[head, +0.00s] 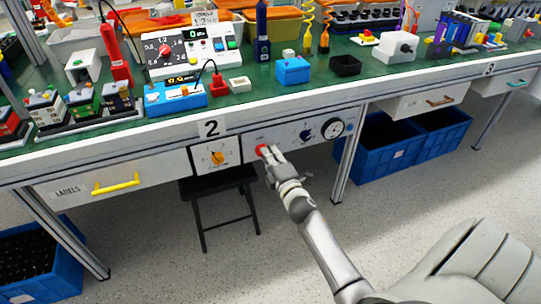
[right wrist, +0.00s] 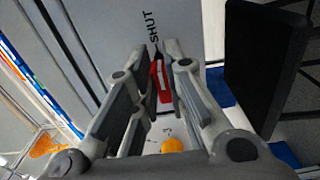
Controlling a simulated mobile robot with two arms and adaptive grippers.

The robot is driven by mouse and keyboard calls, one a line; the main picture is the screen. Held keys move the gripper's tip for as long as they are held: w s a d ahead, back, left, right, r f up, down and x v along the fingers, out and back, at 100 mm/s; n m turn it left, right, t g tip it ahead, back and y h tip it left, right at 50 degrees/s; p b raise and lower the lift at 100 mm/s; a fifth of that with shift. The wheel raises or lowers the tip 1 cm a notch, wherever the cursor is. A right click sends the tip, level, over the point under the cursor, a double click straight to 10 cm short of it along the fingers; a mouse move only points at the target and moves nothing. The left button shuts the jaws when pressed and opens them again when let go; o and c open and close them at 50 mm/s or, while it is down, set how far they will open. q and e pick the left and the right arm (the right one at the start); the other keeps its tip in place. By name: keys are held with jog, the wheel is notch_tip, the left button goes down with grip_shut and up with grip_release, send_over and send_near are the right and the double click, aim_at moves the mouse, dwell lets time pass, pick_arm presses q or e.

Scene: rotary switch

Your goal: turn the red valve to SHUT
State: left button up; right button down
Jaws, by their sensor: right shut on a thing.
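The red valve (head: 261,149) is on the grey front panel under the bench, right of the white dial plate. My right gripper (head: 270,154) reaches it from below and is shut on it. In the right wrist view the red valve (right wrist: 163,83) lies between the two fingers of the right gripper (right wrist: 157,85). The word SHUT (right wrist: 154,27) is printed on the panel close beyond the fingertips. The fingers hide part of the valve. My left gripper is not in view.
A white plate with a yellow knob (head: 217,157) is left of the valve. A dark blue knob (head: 305,134) and a round gauge (head: 333,128) are to its right. A black stool (head: 221,181) stands below.

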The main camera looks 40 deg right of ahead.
jog(key=shift+f, duration=0.1)
jog(key=c, duration=1.5)
grip_release()
jog(key=v, duration=1.2)
